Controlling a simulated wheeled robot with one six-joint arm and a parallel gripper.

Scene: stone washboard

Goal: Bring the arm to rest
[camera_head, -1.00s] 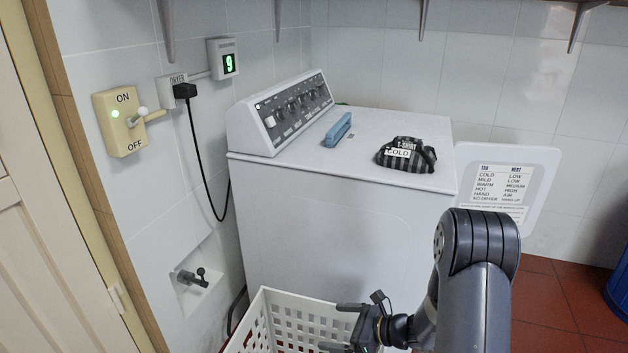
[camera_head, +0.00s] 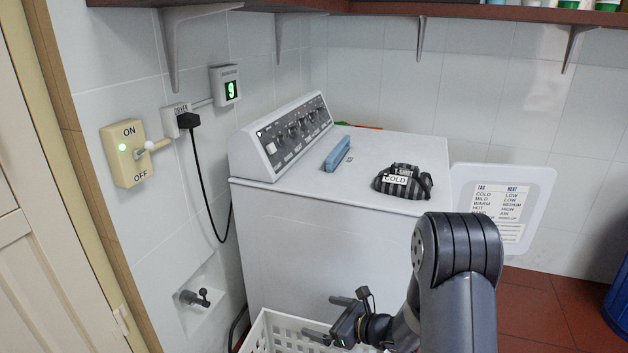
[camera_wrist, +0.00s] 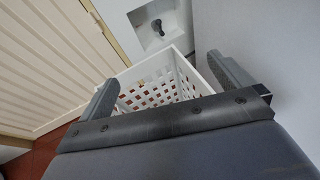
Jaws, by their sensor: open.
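My gripper (camera_head: 322,318) is in the lower middle of the head view, in front of the white dryer and over the rim of a white basket. Its two fingers are apart with nothing between them. In the wrist view my gripper (camera_wrist: 162,85) also shows open and empty, with the basket (camera_wrist: 150,78) beyond the fingers. My arm bends at the lower right of the head view and hides part of the dryer front.
The dryer (camera_head: 310,230) carries a blue object (camera_head: 338,155) and a striped cloth labelled COLD (camera_head: 408,183). A chart board (camera_head: 500,205) is at the right. The basket (camera_head: 275,330) stands on the floor before the dryer. A switch (camera_head: 130,153) and tap (camera_head: 195,298) are left.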

